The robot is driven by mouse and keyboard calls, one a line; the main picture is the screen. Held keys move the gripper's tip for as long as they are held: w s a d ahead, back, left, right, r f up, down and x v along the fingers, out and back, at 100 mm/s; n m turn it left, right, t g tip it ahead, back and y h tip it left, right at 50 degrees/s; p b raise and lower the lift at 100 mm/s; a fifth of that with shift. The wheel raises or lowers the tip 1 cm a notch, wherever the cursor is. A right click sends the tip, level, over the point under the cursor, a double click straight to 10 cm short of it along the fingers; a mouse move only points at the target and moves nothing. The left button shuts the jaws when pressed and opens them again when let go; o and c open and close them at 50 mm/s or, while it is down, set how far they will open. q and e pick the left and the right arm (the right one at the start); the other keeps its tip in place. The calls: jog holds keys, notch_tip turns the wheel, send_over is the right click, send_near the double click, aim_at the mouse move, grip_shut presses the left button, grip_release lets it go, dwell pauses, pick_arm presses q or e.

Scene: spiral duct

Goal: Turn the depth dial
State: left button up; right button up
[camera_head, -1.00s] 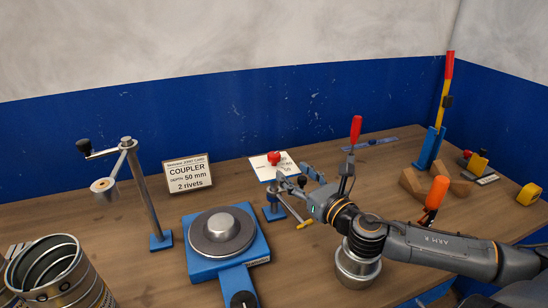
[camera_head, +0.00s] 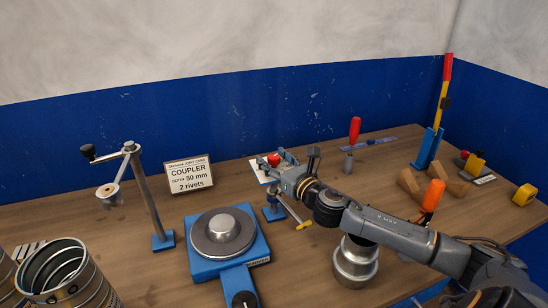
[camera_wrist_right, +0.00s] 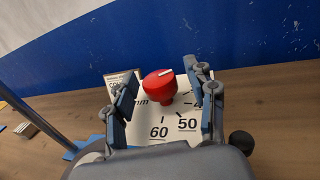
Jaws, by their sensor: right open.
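The depth dial is a red round knob (camera_head: 274,159) with a white mark on top. In the right wrist view the knob (camera_wrist_right: 159,86) stands on a white scale plate (camera_wrist_right: 174,123) printed with 60, 50 and "mm". The white mark on the knob points up and to the right there. My right gripper (camera_head: 276,162) is open, with one blue-padded finger on each side of the knob. In the wrist view a gap shows between the knob and each finger. Part of the scale is hidden behind the right finger. My left gripper is not in view.
A card (camera_head: 188,175) reads "COUPLER, depth 50 mm, 2 rivets". A blue-based turntable (camera_head: 223,234), a crank post (camera_head: 148,195) and metal duct rings (camera_head: 62,272) stand left. A red-handled tool (camera_head: 354,132), metal can (camera_head: 355,262) and lever stand (camera_head: 430,145) are right.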

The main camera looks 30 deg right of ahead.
jog(key=shift+c, duration=0.4)
grip_shut()
jog(key=shift+r, duration=0.1)
